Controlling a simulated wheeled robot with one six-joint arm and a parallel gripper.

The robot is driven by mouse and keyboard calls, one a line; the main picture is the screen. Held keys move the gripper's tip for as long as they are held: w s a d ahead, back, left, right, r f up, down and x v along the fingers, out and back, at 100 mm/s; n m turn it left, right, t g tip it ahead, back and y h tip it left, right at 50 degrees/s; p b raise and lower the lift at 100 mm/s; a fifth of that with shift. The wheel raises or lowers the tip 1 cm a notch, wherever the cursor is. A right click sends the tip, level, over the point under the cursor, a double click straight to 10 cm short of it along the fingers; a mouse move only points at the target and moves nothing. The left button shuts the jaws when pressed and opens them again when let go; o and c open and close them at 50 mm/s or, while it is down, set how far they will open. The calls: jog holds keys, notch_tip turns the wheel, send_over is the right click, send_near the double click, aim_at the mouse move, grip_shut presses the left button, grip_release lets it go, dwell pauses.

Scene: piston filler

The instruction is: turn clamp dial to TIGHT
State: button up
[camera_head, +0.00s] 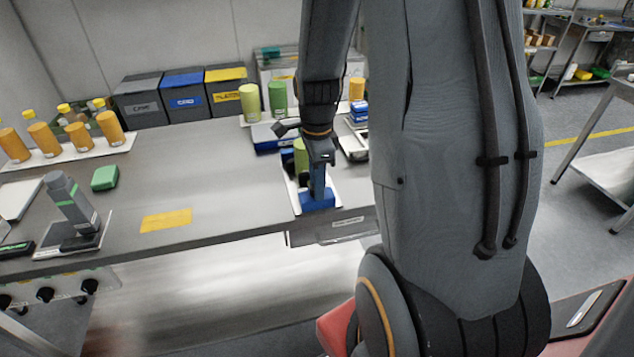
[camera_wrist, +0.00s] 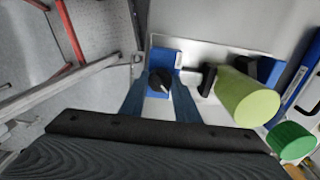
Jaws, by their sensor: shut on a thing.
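The clamp dial (camera_wrist: 160,81) is a round black knob with a pale pointer mark, set on a blue block (camera_wrist: 162,57) in the wrist view. My gripper (camera_wrist: 160,93) has one blue finger on each side of the knob and is shut on it. In the head view my gripper (camera_head: 318,192) points down at the blue block (camera_head: 318,201) near the table's front edge; the dial is hidden there. The dial's lettering cannot be read.
A green cylinder (camera_wrist: 290,142) stands behind the yellow-green one. Orange bottles (camera_head: 42,137) and a grey device (camera_head: 70,203) stand at the left of the table. Bins (camera_head: 184,93) line the back. The table around a yellow label (camera_head: 166,220) is clear.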

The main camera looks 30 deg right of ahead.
jog(key=shift+w+d+r, duration=0.1)
jog(key=o, duration=1)
jog(key=shift+o, duration=0.2)
jog(key=shift+r+b, duration=0.75)
jog(key=shift+r, duration=3.1)
